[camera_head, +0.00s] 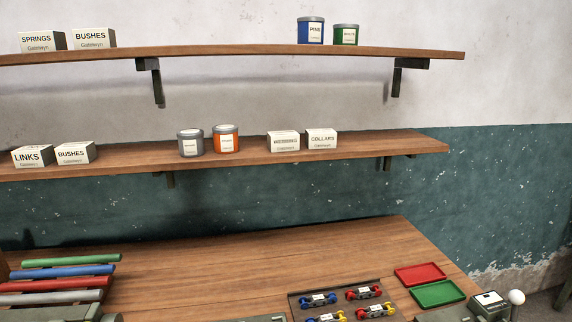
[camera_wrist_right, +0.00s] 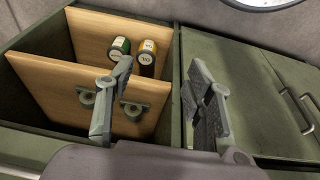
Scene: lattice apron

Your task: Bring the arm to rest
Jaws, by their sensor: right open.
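My right gripper (camera_wrist_right: 160,105) shows in the right wrist view with its two fingers spread apart and nothing between them. It hangs over a green cabinet (camera_wrist_right: 240,60) and an open compartment with wooden panels (camera_wrist_right: 95,45). Neither gripper shows in the head view. My left gripper is not in any view.
The wooden bench (camera_head: 220,255) has a wide clear middle. A red tray (camera_head: 420,274), a green tray (camera_head: 437,294) and a rack of coloured parts (camera_head: 342,303) are at its right. Coloured rods (camera_head: 70,272) lie at the left. Two shelves (camera_head: 240,158) hold boxes and tins.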

